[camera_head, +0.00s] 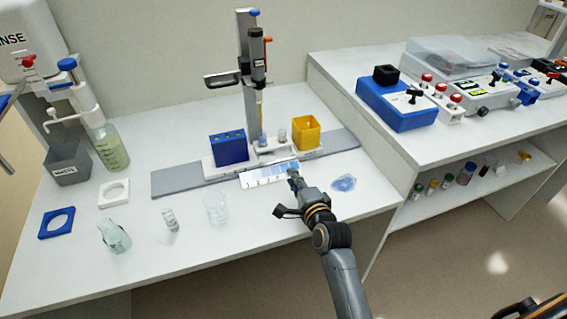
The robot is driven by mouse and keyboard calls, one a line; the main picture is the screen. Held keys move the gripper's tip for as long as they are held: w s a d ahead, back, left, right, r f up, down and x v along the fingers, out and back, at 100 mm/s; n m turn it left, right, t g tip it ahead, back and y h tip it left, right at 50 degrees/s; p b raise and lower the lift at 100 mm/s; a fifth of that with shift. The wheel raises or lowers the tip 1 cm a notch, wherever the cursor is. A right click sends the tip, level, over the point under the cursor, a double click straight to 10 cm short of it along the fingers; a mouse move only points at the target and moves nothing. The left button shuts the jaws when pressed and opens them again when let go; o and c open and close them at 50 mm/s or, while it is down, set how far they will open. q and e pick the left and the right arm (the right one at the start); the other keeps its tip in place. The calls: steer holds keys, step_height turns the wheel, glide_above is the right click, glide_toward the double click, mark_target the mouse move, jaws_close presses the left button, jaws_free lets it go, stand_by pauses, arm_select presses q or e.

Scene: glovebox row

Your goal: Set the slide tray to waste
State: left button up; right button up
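The slide tray (222,172) is a white carriage on a long grey rail (180,184) on the left bench. It carries a blue rack (229,148) at its left, small clear vials in the middle and a yellow open-topped box (306,133) at its right. A pale strip with markings (262,177) lies along the front. The rail shows on both sides of the tray. A stand with a vertical pipette (258,70) rises behind the vials. My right gripper (293,179) is at the strip's right end; contact and finger opening are unclear. My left gripper is not in view.
A beaker (216,208), a small vial (170,220), a tilted flask (114,236) and a crumpled blue item (344,183) lie in front of the rail. A grey WASTE box (68,163) stands left. The higher right bench (350,70) borders the rail's right end.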

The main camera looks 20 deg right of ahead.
steer(key=x, duration=0.9)
steer(key=shift+w+f+b, duration=0.1)
steer(key=shift+w+b, duration=0.05)
steer(key=shift+b, duration=0.15)
jaws_close()
